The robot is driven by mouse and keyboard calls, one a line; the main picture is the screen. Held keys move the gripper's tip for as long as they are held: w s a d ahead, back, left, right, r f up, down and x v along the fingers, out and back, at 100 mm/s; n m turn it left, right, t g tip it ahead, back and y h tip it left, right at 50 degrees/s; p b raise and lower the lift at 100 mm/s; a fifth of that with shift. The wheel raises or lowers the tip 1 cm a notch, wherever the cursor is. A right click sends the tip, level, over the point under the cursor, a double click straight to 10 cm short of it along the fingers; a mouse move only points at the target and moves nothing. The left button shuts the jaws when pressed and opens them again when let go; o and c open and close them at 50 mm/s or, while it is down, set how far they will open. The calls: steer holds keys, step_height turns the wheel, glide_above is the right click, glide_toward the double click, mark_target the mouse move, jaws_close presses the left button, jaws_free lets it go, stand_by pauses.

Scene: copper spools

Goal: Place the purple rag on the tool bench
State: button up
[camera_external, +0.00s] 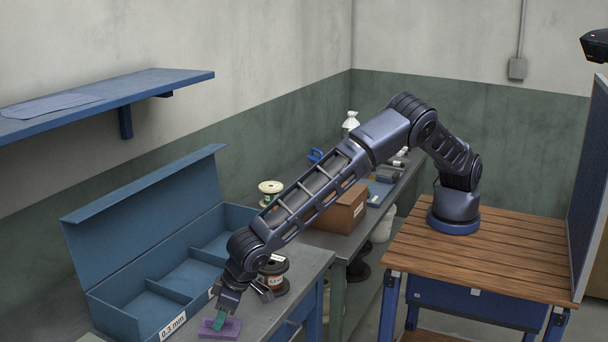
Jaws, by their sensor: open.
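The purple rag (208,331) lies flat near the front end of the grey-topped bench (302,262), beside the blue compartment box. My gripper (242,307) is low over it at the end of the arm, with its jaws apart. A small teal piece (220,319) shows at the left jaw and meets the rag in the picture; I cannot tell whether it is a fingertip or a separate thing. Whether my gripper touches the rag is unclear. A wooden-topped table with a blue frame (500,262) stands at the right and carries my arm's base.
A blue open-lidded box (123,318) labelled 0.3 mm borders the rag on the left. A dark copper spool (274,277) stands close right of my gripper. A brown carton (342,212) and a pale spool (270,190) are farther back. A blue shelf (150,83) hangs upper left.

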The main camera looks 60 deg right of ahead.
steer(key=v, duration=1.1)
steer(key=shift+r, duration=0.3)
steer(key=shift+s, duration=0.1)
steer(key=w+d+r+m, duration=0.1)
steer(key=w+d+r, duration=0.6)
steer(key=d, duration=0.4)
steer(key=w+d+r+m, duration=0.1)
steer(key=w+d+r, duration=0.6)
steer(key=d, duration=0.5)
steer(key=d+r, duration=0.4)
steer(key=d, duration=0.8)
steer(key=d+r+m, duration=0.1)
steer(key=d+r, duration=0.2)
steer(key=d, duration=0.9)
steer(key=d+r, duration=0.4)
steer(key=d, duration=0.8)
steer(key=s+d+r, duration=0.2)
steer(key=s+d, duration=0.6)
steer(key=d, duration=0.4)
steer(key=s+d+f+h, duration=0.1)
steer(key=s+d+f, duration=0.2)
steer(key=s+d, duration=0.3)
steer(key=s+d+f+m, duration=0.1)
steer(key=s+d+f, duration=0.1)
steer(key=s+d, duration=0.5)
steer(key=s, duration=0.5)
steer(key=shift+s+f+h, duration=0.35)
steer(key=shift+s+h, duration=0.05)
